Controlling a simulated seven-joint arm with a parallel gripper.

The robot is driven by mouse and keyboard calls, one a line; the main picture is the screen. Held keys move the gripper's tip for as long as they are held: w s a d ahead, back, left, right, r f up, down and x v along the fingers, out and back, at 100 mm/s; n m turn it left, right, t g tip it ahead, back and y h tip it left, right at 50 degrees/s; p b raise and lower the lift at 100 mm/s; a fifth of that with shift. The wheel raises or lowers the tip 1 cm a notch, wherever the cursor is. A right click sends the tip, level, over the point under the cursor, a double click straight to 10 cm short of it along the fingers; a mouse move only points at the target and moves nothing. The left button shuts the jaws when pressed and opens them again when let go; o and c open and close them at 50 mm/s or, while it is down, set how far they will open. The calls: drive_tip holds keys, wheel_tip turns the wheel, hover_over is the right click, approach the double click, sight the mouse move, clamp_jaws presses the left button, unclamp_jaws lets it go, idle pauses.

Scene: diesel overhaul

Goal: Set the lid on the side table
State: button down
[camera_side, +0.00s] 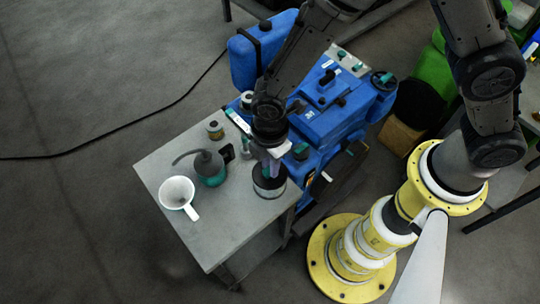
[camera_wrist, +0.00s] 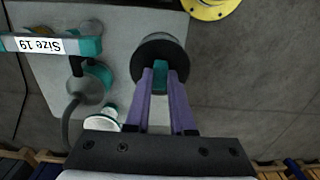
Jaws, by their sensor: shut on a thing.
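In the side view my gripper (camera_side: 268,165) points down over the right edge of the grey side table (camera_side: 225,235). Its fingers are shut on the teal knob of a dark round lid (camera_side: 268,188), which has a pale band around its side. In the wrist view the purple fingers (camera_wrist: 160,80) grip the teal knob in the middle of the lid (camera_wrist: 147,56). The lid is over the table top (camera_wrist: 120,22), close to its edge. I cannot tell whether it touches the surface.
A white funnel (camera_side: 177,190), a teal oil can (camera_side: 211,170) and a small jar (camera_side: 215,130) stand on the table's left and back. The blue engine (camera_side: 325,120) stands close behind. A teal tool labelled "Size 19" (camera_wrist: 50,45) crosses the wrist view. The table's front is clear.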

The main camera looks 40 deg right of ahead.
sight(270, 178)
drive_tip(key=shift+f, duration=2.95)
drive_tip(key=shift+f, duration=0.35)
drive_tip(key=shift+c, duration=2.2)
unclamp_jaws()
drive_tip(key=shift+r, duration=3.55)
drive_tip(key=shift+r, duration=2)
